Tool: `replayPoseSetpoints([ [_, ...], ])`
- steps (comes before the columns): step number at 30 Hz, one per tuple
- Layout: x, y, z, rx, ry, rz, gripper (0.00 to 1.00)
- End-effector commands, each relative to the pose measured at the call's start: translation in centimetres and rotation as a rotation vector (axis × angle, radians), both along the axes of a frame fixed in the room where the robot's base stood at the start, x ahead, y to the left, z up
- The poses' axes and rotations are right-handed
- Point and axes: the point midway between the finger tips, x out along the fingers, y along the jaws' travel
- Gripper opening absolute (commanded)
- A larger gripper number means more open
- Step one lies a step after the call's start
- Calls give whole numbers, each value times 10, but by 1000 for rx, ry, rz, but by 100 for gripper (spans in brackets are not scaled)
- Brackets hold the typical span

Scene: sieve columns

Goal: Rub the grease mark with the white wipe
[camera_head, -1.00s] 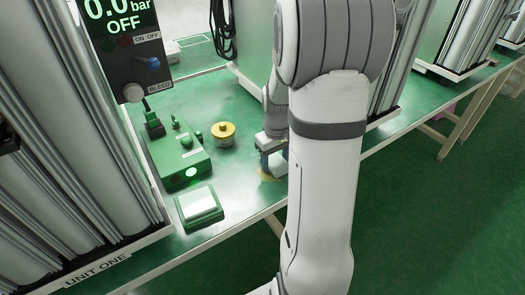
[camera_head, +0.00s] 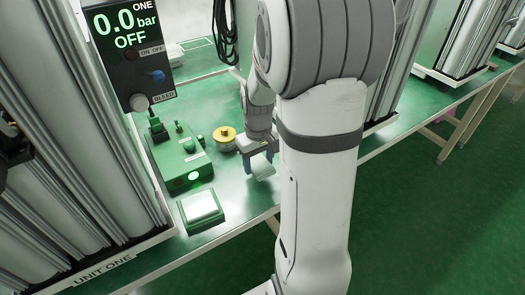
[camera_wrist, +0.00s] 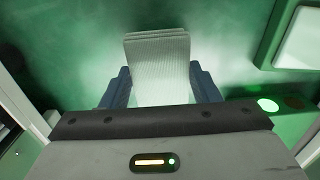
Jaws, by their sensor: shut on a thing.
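My gripper (camera_head: 260,157) is low over the green bench, right of the yellow-topped round container. It is shut on the white wipe (camera_head: 265,171), whose lower end hangs out below the fingers. In the wrist view the folded, layered wipe (camera_wrist: 158,48) sticks out between the two blue fingers of my gripper (camera_wrist: 161,80). I cannot tell whether the wipe touches the bench. I cannot make out the grease mark in either view now; the wipe, gripper or arm may hide it.
Left of my gripper are the yellow-topped container (camera_head: 225,138), a green control box (camera_head: 180,158) and a green tray with a white pad (camera_head: 200,206). A column unit (camera_head: 60,150) with a gauge panel (camera_head: 130,50) stands further left. The bench's front edge is close.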

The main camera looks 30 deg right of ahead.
Motion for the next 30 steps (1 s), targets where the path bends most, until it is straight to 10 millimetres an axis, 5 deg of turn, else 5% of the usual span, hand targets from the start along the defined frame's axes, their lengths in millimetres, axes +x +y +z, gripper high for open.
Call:
replayPoseSetpoints([
  [12, 0, -1, 38, 0, -1, -1, 34],
  [30, 0, -1, 38, 0, 0, -2, 34],
])
